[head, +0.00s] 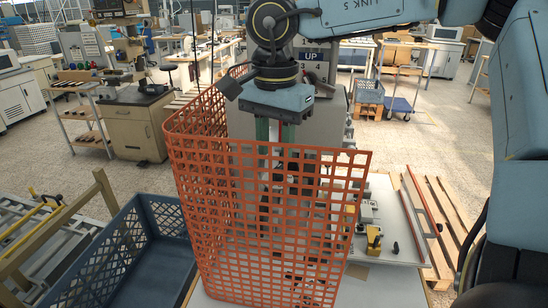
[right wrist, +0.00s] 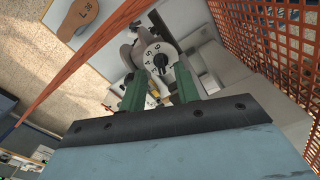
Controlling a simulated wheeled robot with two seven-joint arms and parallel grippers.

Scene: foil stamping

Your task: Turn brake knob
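In the head view my right gripper (head: 275,138) points down behind the orange mesh guard (head: 215,170), over the grey machine. The mesh hides much of the machine and the knob there. My left gripper is not in view.
The orange mesh also stands at the right of the right wrist view (right wrist: 285,70). An empty blue crate (head: 98,270) is at lower left. A wooden pallet (head: 452,212) lies on the floor at right. A panel marked UP (head: 312,54) stands behind my gripper.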

